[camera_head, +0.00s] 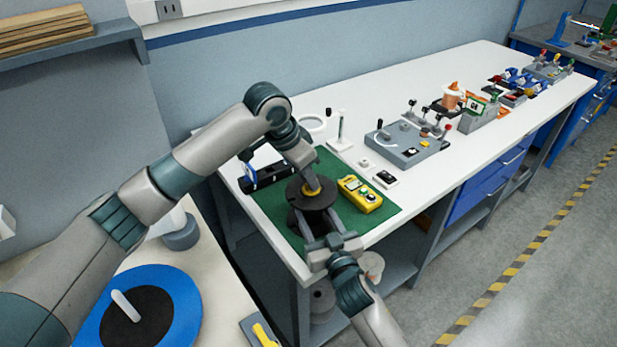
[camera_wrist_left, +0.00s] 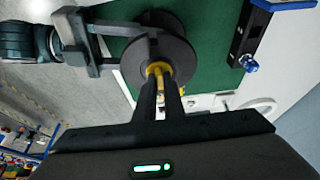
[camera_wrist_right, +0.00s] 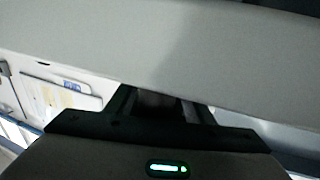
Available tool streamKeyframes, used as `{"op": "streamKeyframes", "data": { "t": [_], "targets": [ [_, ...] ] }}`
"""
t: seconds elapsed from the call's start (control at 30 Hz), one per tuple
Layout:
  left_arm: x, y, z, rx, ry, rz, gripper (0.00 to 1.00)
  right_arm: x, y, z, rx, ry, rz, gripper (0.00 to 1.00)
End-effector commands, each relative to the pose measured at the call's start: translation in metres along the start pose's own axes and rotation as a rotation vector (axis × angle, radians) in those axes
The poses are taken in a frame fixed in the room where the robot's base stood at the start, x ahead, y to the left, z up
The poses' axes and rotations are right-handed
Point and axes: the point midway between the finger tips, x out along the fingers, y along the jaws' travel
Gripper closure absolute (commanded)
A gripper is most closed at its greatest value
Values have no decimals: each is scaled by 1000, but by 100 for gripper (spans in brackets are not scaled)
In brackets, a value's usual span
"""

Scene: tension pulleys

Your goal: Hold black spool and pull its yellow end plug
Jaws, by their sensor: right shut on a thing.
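The black spool (camera_head: 313,195) stands over the green mat (camera_head: 275,218) near the front corner of the white bench. It also shows in the left wrist view (camera_wrist_left: 178,58). Its yellow end plug (camera_head: 312,190) sits at the centre of the upper disc. My left gripper (camera_wrist_left: 160,82) comes from above with its fingertips at the plug, one finger on each side; whether they press on it I cannot tell. My right gripper (camera_head: 318,238) comes from the front edge, shut on the spool below the upper disc. In the right wrist view the fingertips are mostly hidden in shadow.
A yellow meter (camera_head: 360,194) lies on the mat right of the spool. A black block (camera_head: 265,177) lies at the mat's back left. A grey device box (camera_head: 407,145) stands farther right on the white bench (camera_head: 475,75). A wall shelf (camera_head: 70,48) is at upper left.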

Motion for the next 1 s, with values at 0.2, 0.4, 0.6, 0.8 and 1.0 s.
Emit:
{"op": "streamKeyframes", "data": {
  "t": [0.2,0.4,0.6,0.8,1.0],
  "targets": [
    [0,0,0,0,0,-1,100,0,0,1,0,-1,1,80],
    [-2,0,-1,0,1,-1,100,0,0,1,-1,-2,1,80],
    [-5,-1,-2,0,1,-1,100,0,1,1,0,-2,1,80],
    [-8,0,-3,0,1,-1,100,0,0,1,0,-2,1,80],
    [-11,0,-5,0,2,-1,100,0,0,1,0,-2,1,80]
  ]
}}
